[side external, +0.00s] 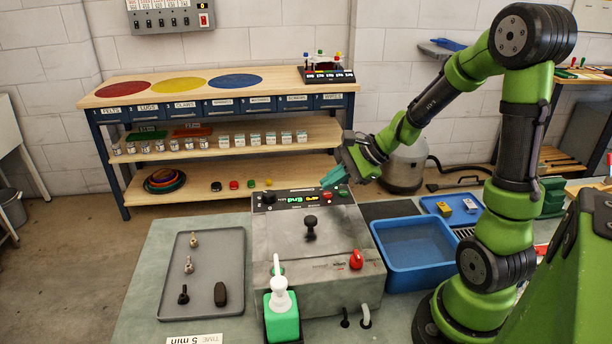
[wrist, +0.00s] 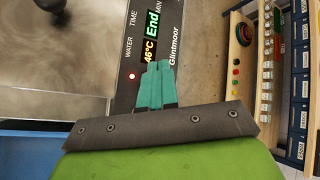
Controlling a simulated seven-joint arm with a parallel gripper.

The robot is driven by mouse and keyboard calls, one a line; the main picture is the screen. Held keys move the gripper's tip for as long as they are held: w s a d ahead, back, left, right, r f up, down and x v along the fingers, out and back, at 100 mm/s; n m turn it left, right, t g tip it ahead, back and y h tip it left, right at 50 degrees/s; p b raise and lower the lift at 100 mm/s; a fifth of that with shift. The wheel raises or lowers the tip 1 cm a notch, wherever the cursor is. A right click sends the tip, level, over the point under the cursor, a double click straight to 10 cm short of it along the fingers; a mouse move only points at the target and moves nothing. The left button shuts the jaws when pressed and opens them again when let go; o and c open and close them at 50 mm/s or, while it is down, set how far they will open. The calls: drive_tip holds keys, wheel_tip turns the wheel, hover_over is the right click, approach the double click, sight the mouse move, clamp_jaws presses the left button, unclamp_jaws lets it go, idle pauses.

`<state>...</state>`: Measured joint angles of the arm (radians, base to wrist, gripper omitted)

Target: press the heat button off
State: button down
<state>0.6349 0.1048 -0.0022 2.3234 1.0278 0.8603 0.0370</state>
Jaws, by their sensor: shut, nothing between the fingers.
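The metal machine (side external: 285,245) stands on the bench with a dark control panel (side external: 280,199) along its far edge. Its lit display (side external: 295,200) shows green "End" and an amber number; in the wrist view the display (wrist: 152,35) reads "46°C End". A red button (side external: 328,194) sits near the panel's right end, and a small red button shows in the wrist view (wrist: 131,76). I cannot read which one is heat. My gripper (side external: 333,178) is shut and empty, its teal fingers just above the panel's right part. In the wrist view its fingertips (wrist: 157,68) hide part of the panel.
A red knob (side external: 356,260) and a black lid knob (side external: 310,226) stick up from the machine. A grey tray (side external: 204,300) and green bottle (side external: 282,318) stand left and in front. A blue tub (side external: 418,255) is at right. Shelves (side external: 225,135) stand behind.

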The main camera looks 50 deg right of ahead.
sight(332, 195)
drive_tip(key=shift+f, duration=0.1)
idle(0.6)
drive_tip(key=shift+f, duration=0.5)
idle(0.5)
drive_tip(key=shift+r, duration=0.6)
wheel_tip(332, 195, up, 6)
idle(0.4)
